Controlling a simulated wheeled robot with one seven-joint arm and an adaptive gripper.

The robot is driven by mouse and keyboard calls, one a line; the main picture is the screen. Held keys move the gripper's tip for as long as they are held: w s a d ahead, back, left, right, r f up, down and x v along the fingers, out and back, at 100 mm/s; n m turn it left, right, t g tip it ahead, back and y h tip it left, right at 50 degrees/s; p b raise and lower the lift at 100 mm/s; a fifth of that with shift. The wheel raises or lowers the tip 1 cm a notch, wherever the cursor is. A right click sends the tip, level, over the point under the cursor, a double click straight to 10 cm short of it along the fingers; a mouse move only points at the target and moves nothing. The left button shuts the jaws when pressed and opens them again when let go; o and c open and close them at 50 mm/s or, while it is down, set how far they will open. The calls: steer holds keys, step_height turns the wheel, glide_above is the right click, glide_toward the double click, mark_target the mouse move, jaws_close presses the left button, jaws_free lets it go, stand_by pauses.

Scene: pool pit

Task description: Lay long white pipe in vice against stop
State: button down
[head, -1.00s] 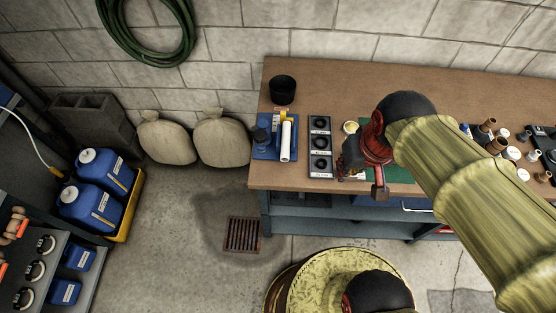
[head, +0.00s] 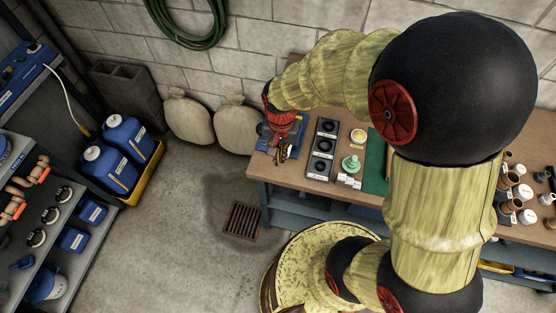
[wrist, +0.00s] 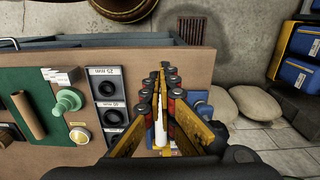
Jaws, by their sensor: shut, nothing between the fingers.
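The long white pipe (wrist: 159,133) shows in the wrist view between the yellow sides of my gripper (wrist: 162,70), below the fingers. My gripper is shut, its fingertips meeting with nothing between them. In the head view my gripper (head: 281,158) is over the blue vice (head: 298,124) at the left end of the bench and hides most of it, pipe included. A blue part of the vice (wrist: 196,97) shows beside the fingers. Whether the pipe touches the stop is hidden.
A dark rack with round holes (head: 322,149), a yellow-topped tin (head: 358,136), a green knob-like piece (head: 351,164) and a green mat (head: 375,162) lie right of the vice. Several brown and white fittings (head: 515,190) stand farther right.

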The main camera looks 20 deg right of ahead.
step_height(320, 180, down, 10)
steer(key=shift+f+b, duration=0.25)
steer(key=shift+b, duration=0.9)
steer(key=w+d, duration=0.2)
steer(key=shift+w+r, duration=0.2)
steer(key=shift+w, duration=0.2)
steer(key=shift+w+d, duration=0.25)
steer(key=shift+w, duration=0.05)
steer(key=shift+w+d, duration=0.6)
steer(key=shift+w, duration=0.3)
steer(key=shift+s, duration=0.1)
